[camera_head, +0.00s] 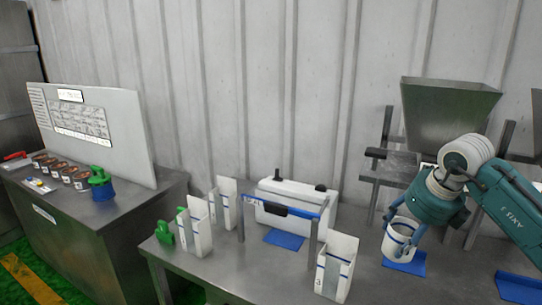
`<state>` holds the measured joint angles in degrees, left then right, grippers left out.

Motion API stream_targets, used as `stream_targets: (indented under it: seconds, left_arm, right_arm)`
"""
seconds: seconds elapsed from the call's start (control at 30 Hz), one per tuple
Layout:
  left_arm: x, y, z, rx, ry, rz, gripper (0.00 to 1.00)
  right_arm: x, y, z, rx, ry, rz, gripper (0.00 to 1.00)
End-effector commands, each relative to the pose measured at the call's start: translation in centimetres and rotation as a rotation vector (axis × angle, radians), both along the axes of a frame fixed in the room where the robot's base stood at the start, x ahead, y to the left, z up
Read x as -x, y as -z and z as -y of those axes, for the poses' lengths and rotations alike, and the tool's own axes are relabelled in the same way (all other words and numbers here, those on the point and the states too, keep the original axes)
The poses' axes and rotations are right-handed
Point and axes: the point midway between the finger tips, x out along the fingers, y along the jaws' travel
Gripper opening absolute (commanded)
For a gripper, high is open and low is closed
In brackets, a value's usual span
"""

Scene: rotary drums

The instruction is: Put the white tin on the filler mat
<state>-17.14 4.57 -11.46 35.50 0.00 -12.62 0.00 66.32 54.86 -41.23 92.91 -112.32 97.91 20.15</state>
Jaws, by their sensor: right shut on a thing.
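The white tin (397,243), with blue bands, is upright at the right of the table. My right gripper (403,229) reaches down from above and is shut on the tin, its fingers at the upper sides. A blue mat (414,268) lies directly under the tin, in front of the metal hopper (447,112). The tin's base overlaps this mat in the view; I cannot tell whether it touches it or hangs just above. Which mat is the filler mat is not marked legibly. My left gripper is not in view.
Another blue mat (284,239) lies before a white machine (297,200), and a third mat (518,288) at the right edge. White upright holders (336,270) stand on the table. A left bench (92,222) carries a blue and green item (103,188) and several small cans.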

Motion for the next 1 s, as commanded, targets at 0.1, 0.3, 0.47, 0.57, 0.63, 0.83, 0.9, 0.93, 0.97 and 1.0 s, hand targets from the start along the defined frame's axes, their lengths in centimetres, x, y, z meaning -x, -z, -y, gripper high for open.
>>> stream_targets:
  seconds: [0.1, 0.3, 0.47, 0.57, 0.63, 0.83, 0.9, 0.93, 0.97, 1.0]
  left_arm:
    - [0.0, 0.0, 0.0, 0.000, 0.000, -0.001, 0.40]
    - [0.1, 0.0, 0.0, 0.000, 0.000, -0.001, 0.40]
    - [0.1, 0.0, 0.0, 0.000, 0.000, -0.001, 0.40]
    - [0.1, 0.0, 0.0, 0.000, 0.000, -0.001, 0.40]
    - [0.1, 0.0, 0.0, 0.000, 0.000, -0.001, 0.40]
    - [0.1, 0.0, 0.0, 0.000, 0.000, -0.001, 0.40]
    - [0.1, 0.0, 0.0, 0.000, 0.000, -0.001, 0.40]
    - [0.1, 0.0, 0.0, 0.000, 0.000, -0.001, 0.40]
    - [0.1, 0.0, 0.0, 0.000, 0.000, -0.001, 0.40]
    - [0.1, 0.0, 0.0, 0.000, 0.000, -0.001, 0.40]
  right_arm:
    - [1.3, 1.3, -2.2, 0.000, -0.233, -0.004, 0.26]
    - [4.4, 3.3, -6.8, -0.005, -0.756, -0.002, 0.26]
    - [7.4, 4.8, -10.0, -0.007, -1.185, -0.001, 0.26]
    - [9.5, 5.6, -11.8, -0.006, -1.470, -0.001, 0.26]
    - [11.1, 6.1, -13.0, -0.006, -1.679, 0.000, 0.26]
    - [16.5, 7.5, -15.7, -0.003, -2.314, -0.003, 0.26]
    - [18.3, 7.8, -16.4, -0.003, -2.518, -0.004, 0.26]
    - [19.0, 7.9, -16.5, -0.004, -2.598, -0.004, 0.26]
    - [19.7, 8.0, -16.7, -0.003, -2.672, -0.005, 0.26]
    - [20.5, 8.1, -16.9, -0.003, -2.762, -0.003, 0.26]
